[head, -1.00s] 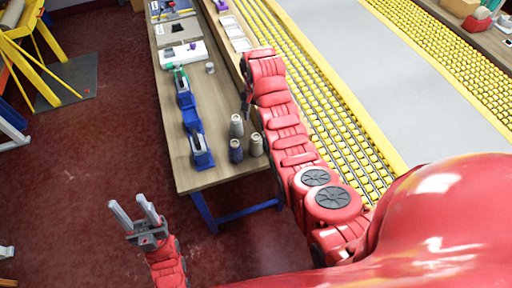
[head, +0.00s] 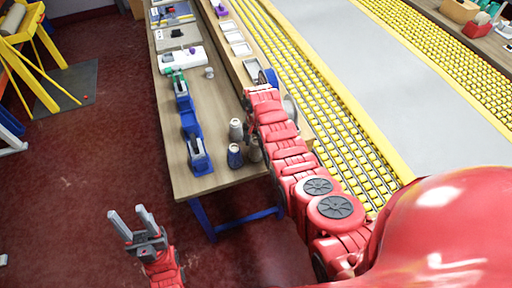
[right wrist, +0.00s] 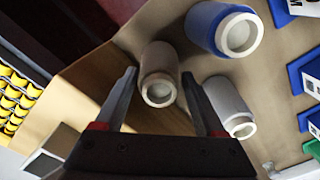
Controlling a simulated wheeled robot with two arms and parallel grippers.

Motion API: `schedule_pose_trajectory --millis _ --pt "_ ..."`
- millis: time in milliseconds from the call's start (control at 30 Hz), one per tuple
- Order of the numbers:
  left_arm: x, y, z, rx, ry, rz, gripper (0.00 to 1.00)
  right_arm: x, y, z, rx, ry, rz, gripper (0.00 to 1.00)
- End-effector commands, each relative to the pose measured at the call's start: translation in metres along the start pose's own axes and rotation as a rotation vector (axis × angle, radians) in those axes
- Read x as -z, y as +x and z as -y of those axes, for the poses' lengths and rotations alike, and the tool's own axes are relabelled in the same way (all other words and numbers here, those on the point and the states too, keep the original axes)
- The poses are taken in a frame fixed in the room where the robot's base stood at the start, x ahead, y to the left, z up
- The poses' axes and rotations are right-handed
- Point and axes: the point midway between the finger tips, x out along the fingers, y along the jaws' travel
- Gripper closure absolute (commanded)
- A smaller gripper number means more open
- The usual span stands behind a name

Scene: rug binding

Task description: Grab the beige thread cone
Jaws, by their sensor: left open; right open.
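The beige thread cone (right wrist: 160,62) stands on the table between the open fingers of my right gripper (right wrist: 158,78) in the right wrist view. The fingers appear apart from it. In the head view the beige cone (head: 255,152) is partly hidden behind my right arm. A blue cone (right wrist: 222,28) and a pale grey cone (right wrist: 226,98) stand beside it; the head view also shows the blue cone (head: 235,156) and the grey cone (head: 236,130). My left gripper (head: 132,218) is open and empty over the floor, left of the table.
The wooden table (head: 185,183) carries a blue tool (head: 191,125) and a white device (head: 181,59). A yellow roller conveyor (head: 318,92) runs along its right side. A yellow stand (head: 22,45) is at the far left. The red floor between is clear.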

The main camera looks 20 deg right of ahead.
Motion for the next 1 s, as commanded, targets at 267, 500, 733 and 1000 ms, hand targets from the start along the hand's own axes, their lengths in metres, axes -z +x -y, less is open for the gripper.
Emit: schedule_pose_trajectory --millis 267,500,733,1000 --pt "0.001 0.004 0.000 0.000 0.000 0.000 0.50 -0.001 0.014 -0.001 -0.003 0.000 0.003 0.28" --pt "0.001 0.004 0.000 0.000 0.000 0.000 0.50 -0.001 0.015 -0.001 -0.001 0.000 0.001 0.30" --pt "0.001 0.004 0.000 0.000 0.000 0.000 0.50 -0.001 0.014 -0.001 -0.001 0.000 0.001 0.72" --pt "0.001 0.004 0.000 0.000 0.000 0.000 0.50 -0.001 0.014 -0.001 -0.001 0.000 0.001 1.00"
